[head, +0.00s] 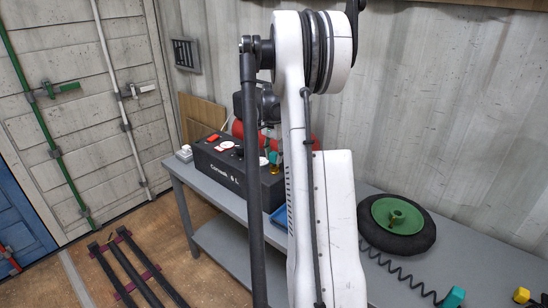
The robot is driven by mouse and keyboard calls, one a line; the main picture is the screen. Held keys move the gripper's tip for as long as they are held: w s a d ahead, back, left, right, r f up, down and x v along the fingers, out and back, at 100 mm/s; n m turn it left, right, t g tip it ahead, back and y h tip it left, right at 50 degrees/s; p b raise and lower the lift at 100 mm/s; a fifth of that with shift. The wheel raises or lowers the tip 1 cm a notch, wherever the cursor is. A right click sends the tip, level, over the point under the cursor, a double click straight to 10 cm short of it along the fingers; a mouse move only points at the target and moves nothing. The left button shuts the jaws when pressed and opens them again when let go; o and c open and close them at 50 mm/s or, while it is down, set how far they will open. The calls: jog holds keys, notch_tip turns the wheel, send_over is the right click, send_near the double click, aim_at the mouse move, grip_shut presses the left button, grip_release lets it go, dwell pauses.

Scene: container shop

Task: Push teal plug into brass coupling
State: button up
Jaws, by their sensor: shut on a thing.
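My gripper (271,146) hangs over the front right end of the black compressor box and is partly hidden by my own arm. A small teal plug (273,157) shows at its fingertips, and the gripper is shut on it. The two look very close. I cannot tell whether they touch or whether the plug is inside the coupling.
The compressor box (225,160) stands on a grey bench (205,188), with a red tank behind it. A blue tray (281,216) lies nearby.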

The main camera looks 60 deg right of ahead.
aim_at(274, 153)
jog(key=shift+f+b, duration=0.45)
jog(key=shift+f, duration=0.1)
jog(key=o, duration=1.2)
jog(key=shift+c, duration=0.2)
notch_tip(274, 153, up, 12)
dwell(0.4)
